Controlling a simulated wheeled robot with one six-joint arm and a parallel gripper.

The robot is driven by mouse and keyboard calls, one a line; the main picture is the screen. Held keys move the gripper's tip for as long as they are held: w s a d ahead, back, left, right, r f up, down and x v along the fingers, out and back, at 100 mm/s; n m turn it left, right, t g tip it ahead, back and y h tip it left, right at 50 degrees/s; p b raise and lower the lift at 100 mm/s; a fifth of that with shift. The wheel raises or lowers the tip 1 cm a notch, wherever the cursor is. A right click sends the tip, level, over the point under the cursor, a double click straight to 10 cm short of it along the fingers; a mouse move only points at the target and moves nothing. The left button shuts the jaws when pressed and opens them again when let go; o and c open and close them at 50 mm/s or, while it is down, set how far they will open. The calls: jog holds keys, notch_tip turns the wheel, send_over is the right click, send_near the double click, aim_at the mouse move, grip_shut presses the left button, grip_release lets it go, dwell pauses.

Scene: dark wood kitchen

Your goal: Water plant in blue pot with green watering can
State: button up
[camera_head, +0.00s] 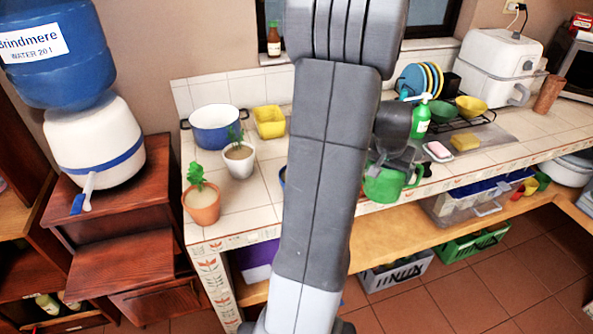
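The green watering can (384,188) is near the counter's front edge, just right of my arm. My gripper (384,166) is at the top of the can, pointing down at it. Its fingers are small and partly hidden, so I cannot tell whether they are closed on the can or whether the can is lifted. A sliver of blue (282,178) shows at the left side of my arm. It may be the blue pot, but my arm hides the rest and any plant in it. A plant in a terracotta pot (202,206) and one in a white pot (239,162) stand left.
A blue-rimmed cooking pot (215,130) and yellow container (269,122) stand behind the plants. Tiled counter (255,205) is bare between the plants and my arm.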

jog(key=shift+a+b, duration=0.2)
jog(key=shift+b, duration=0.55)
jog(key=shift+a+h+b, duration=0.25)
jog(key=shift+h+b, duration=0.25)
jog(key=shift+b, duration=0.7)
jog(key=shift+w+a+r+h+b, duration=0.1)
jog(key=shift+a+r+h+b, duration=0.25)
jog(key=shift+b, duration=0.55)
jog(key=shift+r+h+b, duration=0.1)
jog(key=shift+h+b, duration=0.15)
jog(key=shift+b, duration=0.3)
jog(key=shift+a+n+h+b, duration=0.3)
jog(key=shift+a+h+b, duration=0.3)
jog(key=shift+b, duration=0.8)
